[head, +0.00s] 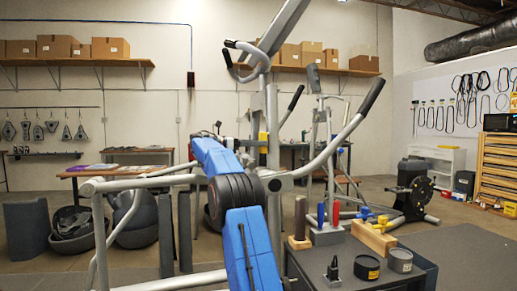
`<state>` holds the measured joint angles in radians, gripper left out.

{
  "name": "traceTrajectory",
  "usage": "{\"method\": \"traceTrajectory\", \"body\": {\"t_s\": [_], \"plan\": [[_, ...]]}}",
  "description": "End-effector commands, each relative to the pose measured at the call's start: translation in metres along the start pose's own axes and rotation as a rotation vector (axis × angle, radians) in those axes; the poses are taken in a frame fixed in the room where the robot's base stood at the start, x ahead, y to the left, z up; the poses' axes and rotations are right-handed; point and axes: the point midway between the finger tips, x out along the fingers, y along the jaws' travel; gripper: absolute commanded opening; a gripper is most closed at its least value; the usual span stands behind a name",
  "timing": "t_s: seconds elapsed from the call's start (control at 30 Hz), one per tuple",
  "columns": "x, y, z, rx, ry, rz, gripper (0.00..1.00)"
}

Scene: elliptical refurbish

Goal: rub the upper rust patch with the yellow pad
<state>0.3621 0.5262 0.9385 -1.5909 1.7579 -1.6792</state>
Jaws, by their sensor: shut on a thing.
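My blue arm reaches up from the bottom middle towards the grey upright of the elliptical machine (273,165). My gripper (250,143) is small and partly lost behind the arm's wrist, beside this upright. A small yellow pad (263,137) shows at its end, against or just in front of the upright; I cannot tell whether they touch. The gripper is shut on the pad. I cannot make out the upper rust patch; the pad or arm may cover it.
The machine's grey handlebars (345,130) spread left and right of my arm. A dark bench (310,262) at the lower right holds tools, a wooden block (374,240) and two tins (400,260). A grey rail (150,182) crosses at left.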

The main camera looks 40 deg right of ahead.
Motion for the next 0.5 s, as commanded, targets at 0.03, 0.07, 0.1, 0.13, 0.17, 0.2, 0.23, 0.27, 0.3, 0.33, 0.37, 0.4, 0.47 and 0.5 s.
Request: {"method": "traceTrajectory", "body": {"t_s": [0.03, 0.07, 0.1, 0.13, 0.17, 0.2, 0.23, 0.27, 0.3, 0.33, 0.37, 0.4, 0.47, 0.5], "plan": [[0.000, 0.001, 0.003, 0.001, 0.000, 0.000, 0.31], [-0.001, 0.001, 0.005, 0.002, 0.000, 0.000, 0.31], [-0.001, 0.001, 0.008, 0.002, 0.000, 0.000, 0.31], [-0.001, 0.001, 0.009, 0.001, 0.000, 0.000, 0.31], [-0.001, 0.002, 0.010, 0.000, -0.001, 0.000, 0.31], [-0.001, 0.002, 0.012, 0.000, -0.001, 0.000, 0.31], [-0.001, 0.002, 0.012, 0.000, -0.001, 0.000, 0.31], [-0.001, 0.002, 0.013, 0.000, -0.001, 0.000, 0.31], [-0.001, 0.002, 0.014, 0.001, -0.001, 0.000, 0.31], [-0.001, 0.002, 0.015, 0.001, 0.000, 0.000, 0.31], [-0.001, 0.002, 0.016, 0.002, 0.000, 0.000, 0.31], [0.000, 0.002, 0.018, 0.002, 0.000, 0.000, 0.31], [0.000, 0.002, 0.022, 0.001, 0.000, 0.000, 0.31], [0.000, 0.003, 0.025, 0.002, 0.000, 0.000, 0.31]]}}
